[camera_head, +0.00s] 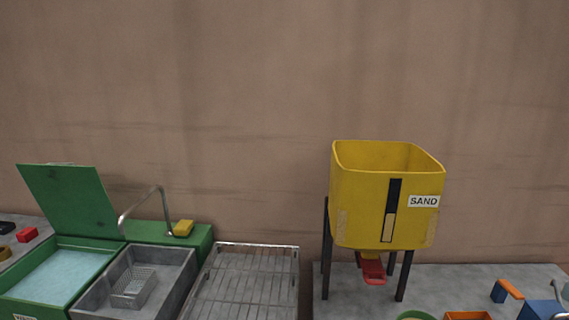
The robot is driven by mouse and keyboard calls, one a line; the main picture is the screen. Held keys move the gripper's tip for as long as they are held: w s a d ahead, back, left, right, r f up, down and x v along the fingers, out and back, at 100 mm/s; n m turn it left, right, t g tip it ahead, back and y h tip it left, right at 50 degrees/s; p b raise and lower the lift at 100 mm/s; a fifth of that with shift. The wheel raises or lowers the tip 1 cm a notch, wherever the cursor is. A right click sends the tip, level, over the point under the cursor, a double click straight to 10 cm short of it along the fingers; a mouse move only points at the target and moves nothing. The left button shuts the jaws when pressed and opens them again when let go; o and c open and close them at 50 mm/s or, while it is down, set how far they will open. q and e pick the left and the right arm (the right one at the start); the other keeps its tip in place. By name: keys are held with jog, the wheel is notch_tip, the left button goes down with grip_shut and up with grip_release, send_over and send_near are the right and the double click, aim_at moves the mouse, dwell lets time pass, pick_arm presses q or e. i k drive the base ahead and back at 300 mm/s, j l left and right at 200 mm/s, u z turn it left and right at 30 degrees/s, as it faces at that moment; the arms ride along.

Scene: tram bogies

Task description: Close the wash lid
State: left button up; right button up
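The wash lid (69,200) is a green panel that stands open, tilted up and leaning back from the rear edge of the green wash basin (31,307). The basin holds pale blue water (62,275) and is uncovered. It sits at the lower left of the head view, and its front edge is partly cut off by the frame. Neither of my grippers shows in the head view.
A wire rack (247,279) and yellow sand hopper (365,207) stand to the right.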

aim_at(73, 198)
jog(key=u, duration=1.5)
